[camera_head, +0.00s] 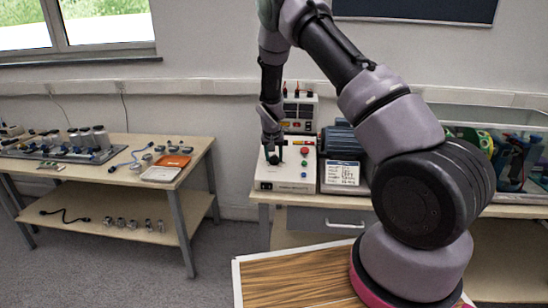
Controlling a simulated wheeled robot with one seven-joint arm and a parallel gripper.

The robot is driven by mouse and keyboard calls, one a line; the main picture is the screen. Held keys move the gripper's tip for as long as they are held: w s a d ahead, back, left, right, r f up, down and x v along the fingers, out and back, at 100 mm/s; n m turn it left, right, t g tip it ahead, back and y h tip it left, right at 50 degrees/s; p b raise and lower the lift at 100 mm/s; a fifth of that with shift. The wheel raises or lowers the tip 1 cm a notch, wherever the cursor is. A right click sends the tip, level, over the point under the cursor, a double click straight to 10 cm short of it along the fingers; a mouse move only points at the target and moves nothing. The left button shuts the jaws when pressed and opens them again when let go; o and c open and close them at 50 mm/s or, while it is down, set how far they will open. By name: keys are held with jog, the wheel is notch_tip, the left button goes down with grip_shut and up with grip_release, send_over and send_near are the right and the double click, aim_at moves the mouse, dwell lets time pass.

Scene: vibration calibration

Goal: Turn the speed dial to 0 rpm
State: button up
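A light grey control box (286,182) stands on the left end of the right-hand bench. Coloured buttons (304,151), red, green and yellow, show on its sloped top. My gripper (273,158) is at the left part of this top, pointing down, over a small dark knob that looks like the speed dial. The gripper's tips and the dial overlap at this size. I cannot tell whether they touch or how far the fingers are apart. The dial's marks and setting are too small to read.
Behind the box stands a power unit (300,112). A label panel (342,173) and a dark motor-like body are to its right. A clear case (520,160) stands further right. A left bench (110,175) holds small parts and trays. Grey floor lies between the benches.

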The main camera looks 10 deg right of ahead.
jog(key=shift+n, duration=0.4)
grip_shut()
jog(key=n, duration=0.5)
jog(key=shift+a+n, duration=0.15)
jog(key=shift+n, duration=0.25)
jog(key=n, duration=0.7)
jog(key=shift+a+f+h, duration=0.1)
jog(key=shift+h, duration=0.2)
jog(key=n, duration=0.6)
jog(key=shift+s+t, duration=0.2)
jog(key=shift+t, duration=0.1)
jog(key=n, duration=0.7)
jog(key=shift+s, duration=0.1)
jog(key=shift+f, duration=0.1)
jog(key=o, duration=1.2)
grip_release()
